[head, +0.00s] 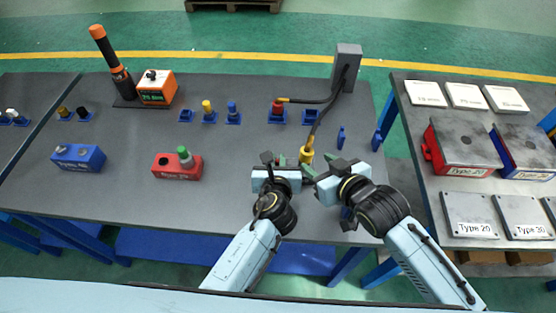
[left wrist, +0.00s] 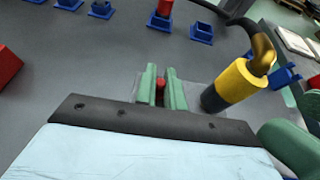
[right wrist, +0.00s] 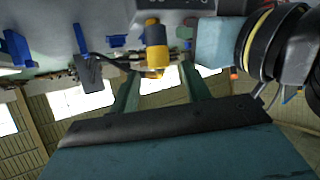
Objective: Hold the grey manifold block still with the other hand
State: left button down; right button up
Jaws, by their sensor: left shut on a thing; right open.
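The grey manifold block shows in the left wrist view (left wrist: 194,93) as a flat grey shape around my left fingertips; the gripper hides most of it in the head view. My left gripper (head: 274,160) is shut on it, its green fingers close together, and a small red part (left wrist: 160,88) shows between them. A yellow and black hose connector (head: 306,156) stands just right of it and also shows in the left wrist view (left wrist: 236,85). My right gripper (head: 325,168) is open beside the connector. In the right wrist view the connector (right wrist: 157,52) lies beyond the open fingers.
A black hose runs from the connector to a grey upright box (head: 347,65). Blue holders with coloured plugs (head: 208,110) stand behind. A red block (head: 177,168) and a blue block (head: 78,157) lie to the left. Small blue posts (head: 341,138) stand at right, near the table edge.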

pick_arm(q)
jog(key=shift+d+r, duration=0.15)
jog(key=shift+d, duration=0.05)
pick_arm(e)
jog(key=shift+s+a, duration=0.2)
pick_arm(q)
jog(key=shift+a, duration=0.1)
jog(key=c, duration=1.4)
grip_release()
pick_arm(e)
jog(key=v, duration=0.7)
jog(key=shift+s+d+r, duration=0.15)
jog(key=shift+d+r, duration=0.1)
jog(key=shift+d, duration=0.15)
